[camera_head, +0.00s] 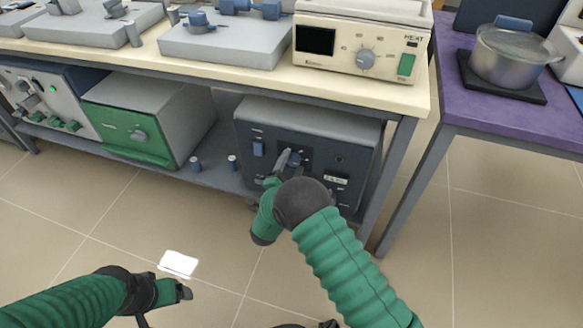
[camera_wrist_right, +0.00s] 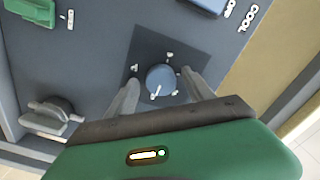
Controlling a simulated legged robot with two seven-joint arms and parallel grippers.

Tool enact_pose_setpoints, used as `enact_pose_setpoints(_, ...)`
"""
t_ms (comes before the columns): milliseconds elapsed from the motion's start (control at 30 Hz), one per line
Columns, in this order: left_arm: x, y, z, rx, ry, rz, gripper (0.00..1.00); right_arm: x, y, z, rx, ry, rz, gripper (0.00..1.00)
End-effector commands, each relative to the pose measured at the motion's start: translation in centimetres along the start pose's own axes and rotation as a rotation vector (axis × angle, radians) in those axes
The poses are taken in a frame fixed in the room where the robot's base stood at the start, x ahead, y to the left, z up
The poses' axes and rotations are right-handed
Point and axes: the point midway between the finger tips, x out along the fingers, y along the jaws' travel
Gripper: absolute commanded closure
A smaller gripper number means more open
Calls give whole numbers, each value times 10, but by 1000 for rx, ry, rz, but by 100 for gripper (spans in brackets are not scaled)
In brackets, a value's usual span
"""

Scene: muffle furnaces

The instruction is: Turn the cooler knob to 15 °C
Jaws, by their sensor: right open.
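The cooler (camera_head: 255,118) is a dark blue-grey box on the lower shelf. Its blue round knob (camera_head: 294,159) sits on a dark square plate and shows clearly in the right wrist view (camera_wrist_right: 161,79). A white pointer mark on the knob faces down and slightly left there; the small scale marks are too blurred to read. My right gripper (camera_head: 288,158) is at the cooler's front, its two fingers open on either side of the knob (camera_wrist_right: 163,93); I cannot tell whether they touch it. My left gripper (camera_head: 184,292) is low over the floor, away from the cooler.
A green-fronted box (camera_head: 128,135) stands left of the cooler on the shelf. The bench top (camera_head: 235,70) and its right leg (camera_head: 388,180) are close to my right arm. Another knob (camera_wrist_right: 52,117) is on the panel.

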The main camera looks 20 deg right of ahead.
Motion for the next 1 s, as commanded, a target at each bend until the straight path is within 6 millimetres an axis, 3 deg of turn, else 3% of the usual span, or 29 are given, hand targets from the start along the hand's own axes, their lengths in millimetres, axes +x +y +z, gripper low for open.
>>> enact_pose_setpoints(233,0,0,0,0,0,0,16,1,-1,0,0,-1,0,39)
enact_pose_setpoints(700,0,0,0,0,0,0,16,1,0,0,-1,-1,2,100)
enact_pose_setpoints(1000,-4,0,-1,0,0,0,16,0,0,0,-33,-2,3,100)
